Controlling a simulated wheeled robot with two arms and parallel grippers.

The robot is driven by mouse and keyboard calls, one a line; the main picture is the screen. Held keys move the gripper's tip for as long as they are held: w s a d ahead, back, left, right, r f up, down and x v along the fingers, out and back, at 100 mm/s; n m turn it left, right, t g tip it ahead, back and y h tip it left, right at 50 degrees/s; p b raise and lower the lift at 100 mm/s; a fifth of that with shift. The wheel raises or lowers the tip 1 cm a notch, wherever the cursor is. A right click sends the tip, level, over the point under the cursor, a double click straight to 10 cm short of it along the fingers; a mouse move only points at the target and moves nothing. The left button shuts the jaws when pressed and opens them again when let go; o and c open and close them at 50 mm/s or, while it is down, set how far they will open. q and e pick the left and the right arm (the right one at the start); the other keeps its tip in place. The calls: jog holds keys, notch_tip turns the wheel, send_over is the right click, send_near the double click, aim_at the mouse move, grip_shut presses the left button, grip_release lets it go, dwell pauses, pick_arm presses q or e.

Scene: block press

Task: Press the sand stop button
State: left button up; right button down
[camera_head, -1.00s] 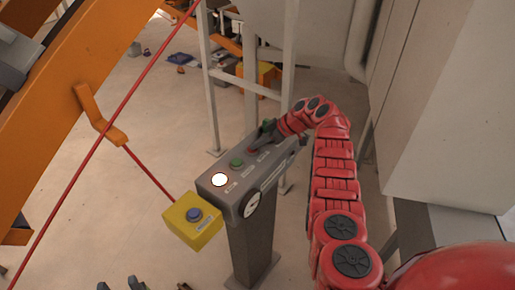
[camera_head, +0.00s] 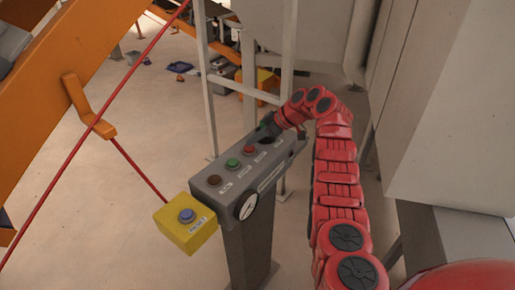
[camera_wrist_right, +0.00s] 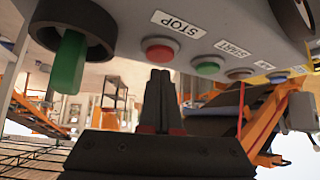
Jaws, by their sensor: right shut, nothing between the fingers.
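The grey control panel (camera_head: 283,150) stands on a post, with a row of buttons on its sloped top. The red button (camera_head: 249,149) carries a STOP label (camera_wrist_right: 178,23) in the right wrist view, where the red button (camera_wrist_right: 161,50) is just beyond my fingertips. My right gripper (camera_wrist_right: 160,74) is shut and empty, pointing at the panel close to that button. A narrow gap shows between them in the picture; I cannot tell the depth. In the head view my right gripper is mostly hidden behind its own wrist. My left gripper is not in view.
A green button (camera_head: 233,163) and a dark, unlit button (camera_head: 214,180) sit on the same panel. A green knob (camera_wrist_right: 70,62) is beside the red button. A yellow box (camera_head: 187,224) with a blue button is at the panel's near end. Grey frame posts (camera_head: 206,80) stand behind.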

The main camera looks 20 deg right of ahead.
jog(key=b+v, duration=0.3)
jog(key=v, duration=0.8)
jog(key=shift+w+a+r, duration=0.15)
jog(key=shift+w+r, duration=0.1)
jog(key=shift+r, duration=0.1)
jog(key=shift+f, duration=0.1)
